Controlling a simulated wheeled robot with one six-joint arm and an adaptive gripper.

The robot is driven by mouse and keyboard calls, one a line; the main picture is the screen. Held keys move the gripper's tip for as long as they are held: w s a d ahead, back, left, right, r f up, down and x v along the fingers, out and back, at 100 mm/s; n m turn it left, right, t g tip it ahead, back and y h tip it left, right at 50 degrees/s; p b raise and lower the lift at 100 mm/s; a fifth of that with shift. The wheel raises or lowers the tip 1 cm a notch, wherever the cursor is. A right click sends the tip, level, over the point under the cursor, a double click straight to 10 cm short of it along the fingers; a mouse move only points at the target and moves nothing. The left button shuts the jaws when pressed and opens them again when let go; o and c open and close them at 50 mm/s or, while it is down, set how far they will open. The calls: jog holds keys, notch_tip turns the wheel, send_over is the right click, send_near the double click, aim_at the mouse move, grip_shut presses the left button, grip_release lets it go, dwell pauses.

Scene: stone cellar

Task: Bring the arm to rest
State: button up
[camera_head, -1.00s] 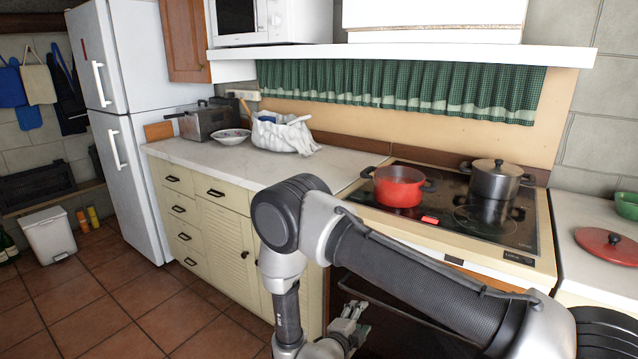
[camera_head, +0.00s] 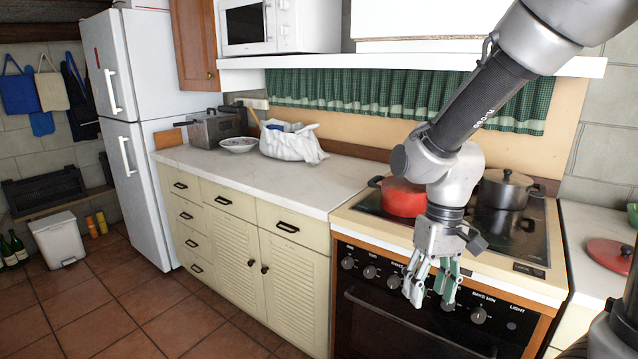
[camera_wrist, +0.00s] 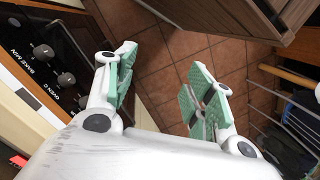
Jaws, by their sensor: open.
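My gripper (camera_head: 432,284) hangs fingers down in front of the stove's control panel in the head view, at the end of my arm. Its fingers with green pads are spread apart and empty. The wrist view also shows my gripper (camera_wrist: 160,95) open, with tiled floor between the fingers. My arm comes in from the upper right and covers part of the red pot and the hob. I cannot tell whether the fingers touch the stove front.
The stove (camera_head: 415,335) carries a red pot (camera_head: 402,198) and a steel pot (camera_head: 503,190). A counter (camera_head: 325,183) with a white bag (camera_head: 292,146) stands left of it. A red lid (camera_head: 608,254) lies on the right counter. Tiled floor (camera_head: 110,305) is free at left.

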jog(key=s+d+r+m+t, duration=0.1)
jog(key=s+d+r+t, duration=0.2)
jog(key=d+r, duration=0.4)
jog(key=s+d+r+m+t+h, duration=0.1)
jog(key=s+d+r+t, duration=0.2)
jog(key=s+d+r, duration=0.2)
jog(key=d+r, duration=0.3)
jog(key=shift+d+r+m, duration=0.2)
jog(key=shift+d+m, duration=0.05)
jog(key=shift+m, duration=0.15)
